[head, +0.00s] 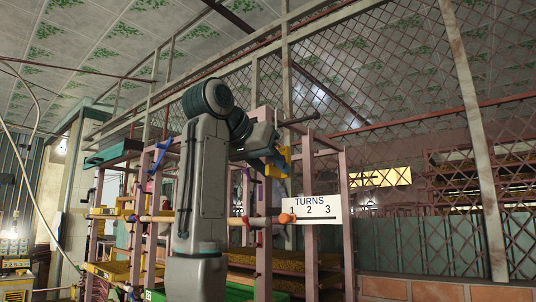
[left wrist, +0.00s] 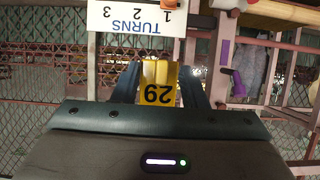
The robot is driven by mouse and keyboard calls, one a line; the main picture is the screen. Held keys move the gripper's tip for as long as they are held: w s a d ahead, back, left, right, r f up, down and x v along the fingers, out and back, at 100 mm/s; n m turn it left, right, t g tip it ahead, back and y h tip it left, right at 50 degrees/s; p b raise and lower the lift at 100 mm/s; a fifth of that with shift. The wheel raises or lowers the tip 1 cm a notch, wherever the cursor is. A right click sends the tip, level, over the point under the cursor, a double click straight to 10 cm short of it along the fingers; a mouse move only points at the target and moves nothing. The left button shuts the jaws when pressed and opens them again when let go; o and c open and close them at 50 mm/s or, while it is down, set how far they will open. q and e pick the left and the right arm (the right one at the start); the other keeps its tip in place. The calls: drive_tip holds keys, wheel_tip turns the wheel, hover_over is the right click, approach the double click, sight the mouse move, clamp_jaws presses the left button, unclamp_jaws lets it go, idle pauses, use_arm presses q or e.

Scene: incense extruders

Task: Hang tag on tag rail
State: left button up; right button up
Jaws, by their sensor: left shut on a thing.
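My left gripper (head: 280,160) is raised in front of the pink frame and shut on a yellow tag (left wrist: 158,90). The tag stands between the two dark fingers, and its black number shows upside down in the left wrist view. In the head view a bit of yellow (head: 286,155) shows at the fingers. A dark rod with a rounded end (head: 300,119) sticks out to the right just above the gripper. I cannot tell whether it is the tag rail. The tag looks apart from it. My right gripper is not in view.
A white TURNS sign (head: 318,208) hangs below right of the gripper, beside an orange-ended wooden bar (head: 262,219). Pink posts (head: 308,210) stand close behind the gripper. A purple handle (left wrist: 238,83) is near the right finger. A lattice fence (head: 400,90) is behind.

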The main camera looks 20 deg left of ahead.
sight(279, 178)
use_arm(q)
drive_tip(key=shift+w+d+r+p, duration=0.2)
drive_tip(key=shift+w+p, duration=0.25)
drive_tip(key=shift+p, duration=0.2)
drive_tip(key=shift+w+d+p, duration=0.2)
drive_tip(key=shift+w+p, duration=0.3)
drive_tip(key=shift+p, duration=0.2)
drive_tip(key=shift+w+f, duration=0.15)
drive_tip(key=shift+f, duration=0.3)
drive_tip(key=shift+f+b, duration=0.7)
drive_tip(key=shift+b, duration=0.15)
drive_tip(key=o, duration=1.4)
